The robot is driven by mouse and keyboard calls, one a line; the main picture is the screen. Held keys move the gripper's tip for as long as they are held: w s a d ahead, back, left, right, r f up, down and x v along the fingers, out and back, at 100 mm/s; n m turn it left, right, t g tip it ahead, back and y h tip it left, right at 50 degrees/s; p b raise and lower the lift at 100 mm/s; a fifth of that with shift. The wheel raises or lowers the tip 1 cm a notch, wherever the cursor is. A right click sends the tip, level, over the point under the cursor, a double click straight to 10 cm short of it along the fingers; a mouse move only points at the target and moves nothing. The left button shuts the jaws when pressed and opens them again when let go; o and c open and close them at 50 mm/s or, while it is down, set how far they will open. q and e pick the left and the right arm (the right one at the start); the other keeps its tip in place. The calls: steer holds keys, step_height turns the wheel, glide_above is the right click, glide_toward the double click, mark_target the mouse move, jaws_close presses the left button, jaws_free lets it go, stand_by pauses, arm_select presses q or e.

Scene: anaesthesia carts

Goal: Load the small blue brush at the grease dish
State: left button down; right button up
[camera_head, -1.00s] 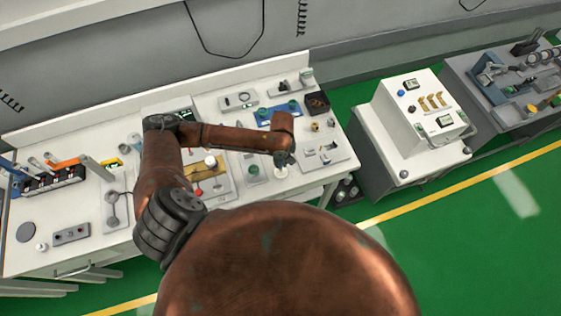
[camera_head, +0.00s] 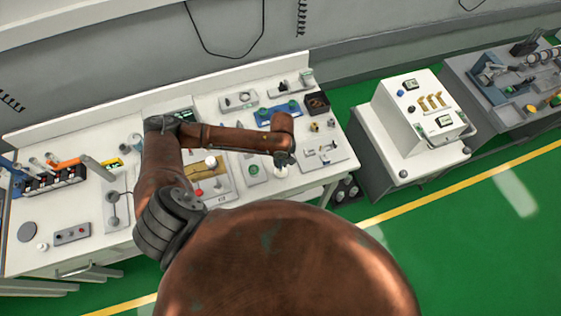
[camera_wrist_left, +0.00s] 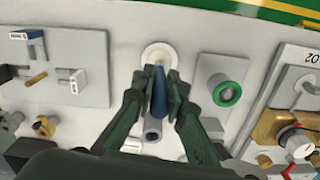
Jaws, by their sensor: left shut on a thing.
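My left gripper (camera_wrist_left: 160,78) is shut on the small blue brush (camera_wrist_left: 158,92) in the left wrist view; the fingers lie on either side of it. The brush's blue end points at a round white dish (camera_wrist_left: 158,57), which I take for the grease dish. Whether the brush touches the dish I cannot tell. In the head view my left gripper (camera_head: 284,159) is small and dark, just above the white dish (camera_head: 281,171) near the table's front edge. The brush cannot be made out there. My right gripper is not in view.
A plate with a green ring (camera_wrist_left: 228,94) stands beside the dish. A board with small blue-and-white clamps (camera_wrist_left: 62,60) lies on its other side. In the head view a white cart (camera_head: 410,120) stands right of the table, over green floor.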

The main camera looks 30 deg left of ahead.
mark_target(281, 157)
arm_select(q)
steer(key=shift+s+f+p, duration=0.1)
steer(key=shift+p, duration=0.2)
stand_by(0.9)
stand_by(0.4)
steer(key=shift+r+p, duration=0.75)
steer(key=shift+p, duration=0.25)
step_height(281, 157, up, 6)
steer(key=p, duration=0.7)
steer(key=shift+f, duration=0.1)
steer(key=shift+f, duration=0.1)
